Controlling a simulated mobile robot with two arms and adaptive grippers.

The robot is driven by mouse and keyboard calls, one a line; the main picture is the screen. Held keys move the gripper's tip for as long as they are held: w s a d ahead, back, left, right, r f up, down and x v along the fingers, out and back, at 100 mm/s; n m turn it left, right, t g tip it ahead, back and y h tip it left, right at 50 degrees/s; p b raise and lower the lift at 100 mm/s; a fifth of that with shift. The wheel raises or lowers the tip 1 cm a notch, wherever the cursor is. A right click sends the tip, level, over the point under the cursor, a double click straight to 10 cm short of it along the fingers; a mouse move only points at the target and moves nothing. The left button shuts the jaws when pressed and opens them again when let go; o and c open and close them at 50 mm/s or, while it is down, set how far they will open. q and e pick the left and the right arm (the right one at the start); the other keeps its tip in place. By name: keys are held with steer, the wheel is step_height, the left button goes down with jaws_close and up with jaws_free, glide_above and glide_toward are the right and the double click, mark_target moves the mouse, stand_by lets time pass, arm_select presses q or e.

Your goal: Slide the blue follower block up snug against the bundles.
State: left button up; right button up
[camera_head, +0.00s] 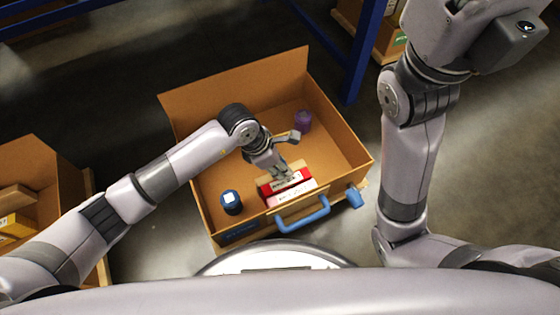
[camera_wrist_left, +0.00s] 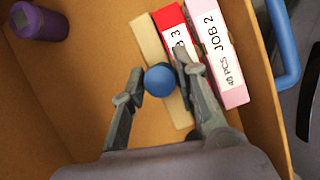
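A round blue knob (camera_wrist_left: 158,80) sits over a narrow tan strip (camera_wrist_left: 149,40) in the left wrist view; I take these for the follower block. The strip lies beside the red bundle JOB 3 (camera_wrist_left: 173,20); I cannot tell whether they touch. The pink bundle JOB 2 (camera_wrist_left: 222,60) stands on the red one's other side. In the head view the red bundle (camera_head: 268,188) and pink bundle (camera_head: 293,194) lie under my left gripper (camera_head: 281,172). Its fingers straddle the knob, apparently with narrow gaps. My right gripper is out of view.
The bundles lie in an open cardboard-coloured box (camera_head: 188,125) with a blue handle (camera_head: 301,222) at its front. A dark blue jar (camera_head: 231,204) stands left of the bundles, a purple jar (camera_head: 303,121) behind them.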

arm_select(q)
steer(key=o, duration=0.4)
steer(key=shift+c, duration=0.2)
steer(key=v, duration=1.2)
